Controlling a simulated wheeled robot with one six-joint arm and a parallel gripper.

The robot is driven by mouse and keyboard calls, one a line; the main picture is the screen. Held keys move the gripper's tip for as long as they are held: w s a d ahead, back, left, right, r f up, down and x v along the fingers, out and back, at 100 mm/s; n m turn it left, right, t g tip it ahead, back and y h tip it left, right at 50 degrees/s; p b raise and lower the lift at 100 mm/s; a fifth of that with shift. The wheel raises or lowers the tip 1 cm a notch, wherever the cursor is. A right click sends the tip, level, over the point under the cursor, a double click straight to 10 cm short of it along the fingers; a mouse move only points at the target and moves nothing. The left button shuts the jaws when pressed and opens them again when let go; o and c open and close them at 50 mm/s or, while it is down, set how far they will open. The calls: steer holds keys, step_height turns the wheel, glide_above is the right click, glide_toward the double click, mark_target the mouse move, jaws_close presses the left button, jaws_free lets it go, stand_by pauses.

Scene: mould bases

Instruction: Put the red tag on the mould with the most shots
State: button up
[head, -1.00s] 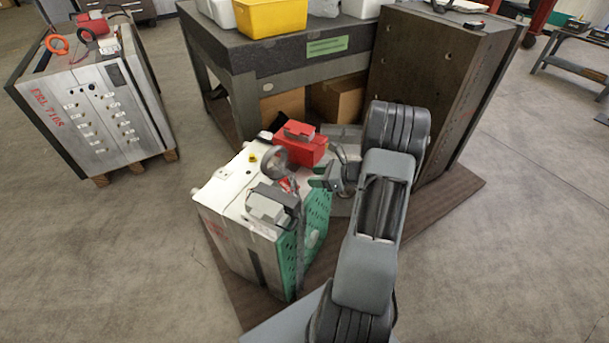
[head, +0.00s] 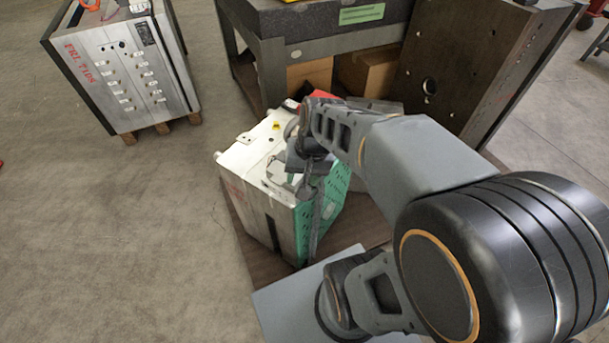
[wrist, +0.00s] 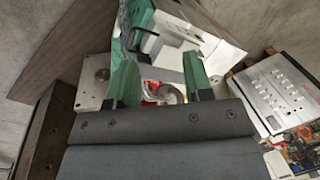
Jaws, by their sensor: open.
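A white mould with a green perforated side (head: 255,165) stands in the middle of the head view. My gripper (head: 300,182) is over its top, with fingers apart and nothing visibly held. A grey metal mould with red lettering (head: 125,80) stands at the far left, and a tall dark mould (head: 470,75) at the right. In the wrist view, my green-tipped fingers (wrist: 160,85) are spread, with a grey round part and something red (wrist: 150,90) beyond and between them. I cannot tell whether that red thing is the tag. My arm hides much of the mould top.
A grey-framed table (head: 270,70) stands behind the white mould, with cardboard boxes (head: 365,72) under it. The white mould stands on a brown board (head: 240,215). An orange ring (head: 90,5) lies on the left mould.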

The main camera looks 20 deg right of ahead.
steer(key=n, duration=0.1)
steer(key=s+r+n+t+h, duration=0.1)
steer(key=n, duration=0.1)
steer(key=s+r+n+h, duration=0.1)
steer(key=shift+a+n+t, duration=0.25)
steer(key=shift+n+t, duration=0.05)
